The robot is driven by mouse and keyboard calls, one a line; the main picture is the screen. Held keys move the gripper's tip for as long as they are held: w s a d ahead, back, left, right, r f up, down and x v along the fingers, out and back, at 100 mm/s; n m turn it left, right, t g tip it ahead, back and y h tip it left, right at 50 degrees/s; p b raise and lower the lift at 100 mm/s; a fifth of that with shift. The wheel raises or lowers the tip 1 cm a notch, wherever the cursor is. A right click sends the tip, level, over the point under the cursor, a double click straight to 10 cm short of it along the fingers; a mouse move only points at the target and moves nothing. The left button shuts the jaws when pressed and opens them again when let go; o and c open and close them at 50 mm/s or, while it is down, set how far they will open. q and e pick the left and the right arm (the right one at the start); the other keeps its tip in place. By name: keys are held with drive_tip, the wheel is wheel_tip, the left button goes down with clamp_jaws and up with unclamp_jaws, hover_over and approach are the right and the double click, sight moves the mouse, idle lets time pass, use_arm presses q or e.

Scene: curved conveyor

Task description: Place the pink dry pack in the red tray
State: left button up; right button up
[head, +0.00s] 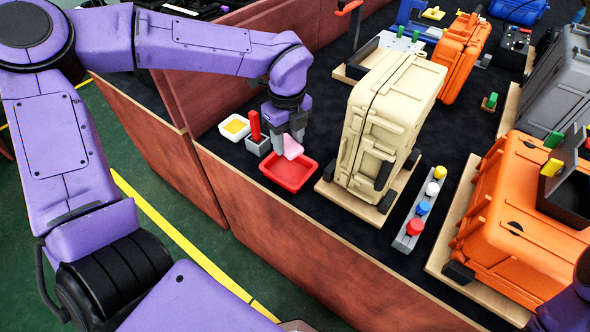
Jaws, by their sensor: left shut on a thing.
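The pink dry pack (292,147) is held between the fingers of my left gripper (288,138). It hangs just above the far part of the red tray (292,184); I cannot tell whether it touches the tray. My left gripper is shut on the pack and points down. The tray's visible floor is bare. My right gripper is not in view; only a purple part of mine shows at the lower right edge.
A beige case (385,125) stands on a wooden board right of the tray. A white tray with yellow content (235,127) and a small grey box with a red handle (256,135) stand behind left. A button strip (418,212) and an orange case (520,235) lie right.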

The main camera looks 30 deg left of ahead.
sight(289, 173)
use_arm(q)
drive_tip(key=n, duration=0.2)
drive_tip(key=shift+w+a+n, duration=0.1)
drive_tip(key=shift+w+n, duration=0.1)
drive_tip(key=shift+n, duration=0.1)
wheel_tip(289, 173, down, 10)
drive_tip(key=shift+r, duration=0.25)
drive_tip(key=shift+f, duration=0.1)
drive_tip(key=shift+s+f+b, duration=0.1)
drive_tip(key=shift+f+b, duration=0.05)
drive_tip(key=shift+b, duration=0.2)
drive_tip(key=o, duration=0.7)
drive_tip(key=shift+o, duration=0.2)
wheel_tip(289, 173, up, 13)
drive_tip(key=shift+f+p, duration=0.2)
drive_tip(key=shift+p, duration=0.25)
